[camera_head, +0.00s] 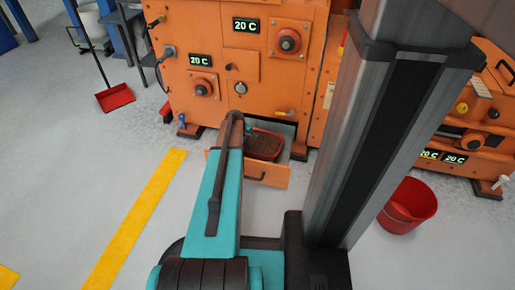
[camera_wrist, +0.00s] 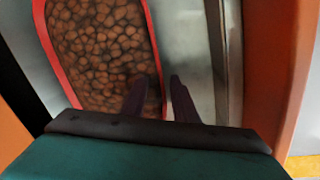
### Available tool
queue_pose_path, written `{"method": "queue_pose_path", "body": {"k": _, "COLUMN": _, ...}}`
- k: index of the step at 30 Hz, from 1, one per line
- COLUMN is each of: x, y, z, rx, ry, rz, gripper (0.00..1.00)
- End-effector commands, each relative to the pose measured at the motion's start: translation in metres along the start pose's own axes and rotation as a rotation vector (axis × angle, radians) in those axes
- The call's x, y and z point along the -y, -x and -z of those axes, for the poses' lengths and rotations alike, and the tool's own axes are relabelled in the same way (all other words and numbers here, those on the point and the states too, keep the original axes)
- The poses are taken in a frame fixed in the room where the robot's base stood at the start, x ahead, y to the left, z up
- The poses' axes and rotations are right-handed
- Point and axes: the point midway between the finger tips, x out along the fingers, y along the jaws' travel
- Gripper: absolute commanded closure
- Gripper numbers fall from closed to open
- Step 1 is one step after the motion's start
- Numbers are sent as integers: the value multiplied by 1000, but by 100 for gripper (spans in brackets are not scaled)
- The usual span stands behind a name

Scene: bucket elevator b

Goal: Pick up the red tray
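The red tray (camera_head: 279,154) sits inside an open orange drawer (camera_head: 262,173) low in the orange machine. It is filled with brown lumps, and its rim also shows in the wrist view (camera_wrist: 154,38). My gripper (camera_wrist: 157,82) is over the tray's right side in the wrist view. Its two dark fingers are apart, with the red rim showing between them, one finger over the lumps and one over the grey drawer floor. I cannot tell whether they touch the rim. In the head view my arm hides part of the drawer and most of the gripper.
The orange machine (camera_head: 225,85) stands behind the drawer. A red bucket (camera_head: 408,206) stands on the floor at the right, near my column. A red dustpan (camera_head: 116,98) lies at the upper left. Grey floor with a yellow stripe (camera_head: 140,215) is open at the left.

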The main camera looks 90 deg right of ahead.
Motion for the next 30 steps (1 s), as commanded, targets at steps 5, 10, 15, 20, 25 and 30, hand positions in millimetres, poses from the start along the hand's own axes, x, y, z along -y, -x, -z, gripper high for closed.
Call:
{"method": "queue_pose_path", "body": {"k": 5, "x": 0, "y": 0, "z": 0, "rx": 0, "ry": 0, "rz": 0, "gripper": 74}}
{"method": "queue_pose_path", "body": {"k": 10, "x": 0, "y": 0, "z": 0, "rx": 0, "ry": 0, "rz": 0, "gripper": 74}}
{"method": "queue_pose_path", "body": {"k": 15, "x": 0, "y": 0, "z": 0, "rx": 0, "ry": 0, "rz": 0, "gripper": 82}}
{"method": "queue_pose_path", "body": {"k": 20, "x": 0, "y": 0, "z": 0, "rx": 0, "ry": 0, "rz": 0, "gripper": 100}}
{"method": "queue_pose_path", "body": {"k": 25, "x": 0, "y": 0, "z": 0, "rx": 0, "ry": 0, "rz": 0, "gripper": 100}}
{"method": "queue_pose_path", "body": {"k": 30, "x": 0, "y": 0, "z": 0, "rx": 0, "ry": -1, "rz": 0, "gripper": 100}}
